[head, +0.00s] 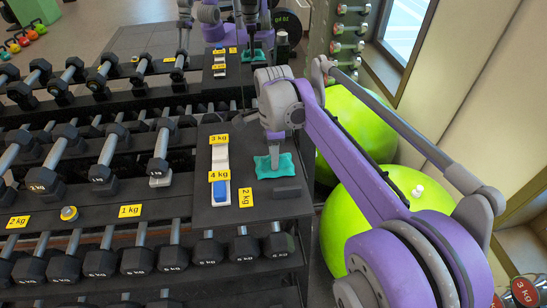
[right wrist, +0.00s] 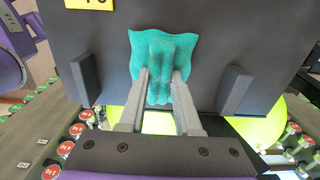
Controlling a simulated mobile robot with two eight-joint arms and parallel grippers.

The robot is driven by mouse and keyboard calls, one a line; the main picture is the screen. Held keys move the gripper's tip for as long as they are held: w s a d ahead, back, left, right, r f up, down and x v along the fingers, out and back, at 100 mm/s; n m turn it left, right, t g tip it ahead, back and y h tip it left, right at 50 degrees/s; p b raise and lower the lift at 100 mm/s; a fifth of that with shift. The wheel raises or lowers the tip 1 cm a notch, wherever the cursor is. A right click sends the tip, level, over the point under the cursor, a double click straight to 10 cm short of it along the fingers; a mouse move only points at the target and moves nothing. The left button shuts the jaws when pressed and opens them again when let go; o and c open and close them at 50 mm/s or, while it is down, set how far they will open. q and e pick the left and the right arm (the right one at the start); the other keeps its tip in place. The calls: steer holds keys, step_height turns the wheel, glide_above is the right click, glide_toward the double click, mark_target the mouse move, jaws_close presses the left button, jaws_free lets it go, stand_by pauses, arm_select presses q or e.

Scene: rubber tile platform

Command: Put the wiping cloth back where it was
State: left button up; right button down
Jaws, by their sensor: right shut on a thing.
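The teal wiping cloth (head: 275,172) lies on or just above the dark rack top (head: 262,207) at its right end; I cannot tell whether it is pressed flat. My right gripper (head: 274,158) comes down on it from above. In the right wrist view, my right gripper (right wrist: 161,78) is shut on the cloth (right wrist: 150,45), which bunches into folds between the fingers and spreads out beyond them. The cloth sits between two dark upright blocks (right wrist: 86,80) (right wrist: 236,92). My left gripper is not directly in view.
A white strip with a blue piece (head: 220,190) and yellow weight labels (head: 246,197) lie left of the cloth. Dumbbells (head: 137,260) fill the racks to the left and front. Green exercise balls (head: 355,125) stand right of the rack. A mirror-like reflection shows at the back.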

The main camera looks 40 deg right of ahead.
steer(key=shift+f, duration=0.25)
steer(key=shift+f, duration=0.2)
steer(key=c, duration=0.6)
jaws_free()
steer(key=shift+r, duration=0.1)
step_height(320, 180, up, 12)
steer(key=p, duration=0.1)
steer(key=shift+r, duration=0.15)
